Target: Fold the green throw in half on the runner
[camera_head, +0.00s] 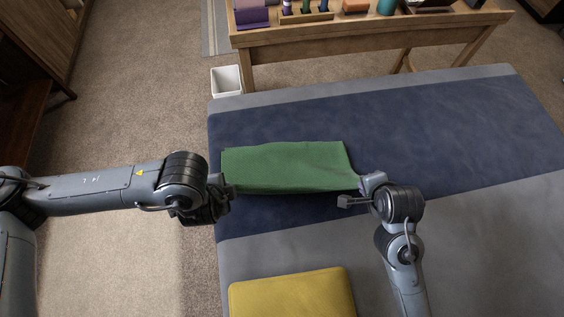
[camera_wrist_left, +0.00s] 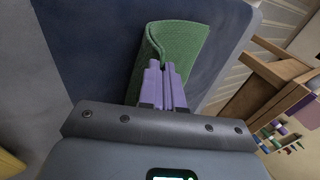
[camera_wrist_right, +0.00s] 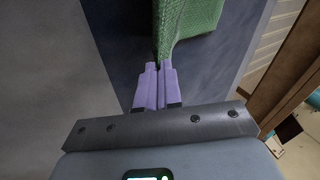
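The green throw (camera_head: 285,166) lies on the dark blue runner (camera_head: 440,130) near its left end. It looks doubled over, with a rounded fold of cloth showing in the left wrist view (camera_wrist_left: 180,45). My left gripper (camera_head: 230,190) is at the throw's near left corner; in the left wrist view its purple fingers (camera_wrist_left: 165,70) are closed together on the cloth edge. My right gripper (camera_head: 362,188) is at the near right corner, where the cloth is drawn to a point. In the right wrist view its fingers (camera_wrist_right: 158,70) are closed on the green cloth (camera_wrist_right: 185,20).
A folded yellow cloth (camera_head: 292,294) lies on the grey surface (camera_head: 270,257) at the front. The runner is bare to the right of the throw. A white bin (camera_head: 227,80) and a wooden desk (camera_head: 350,42) with several items stand behind.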

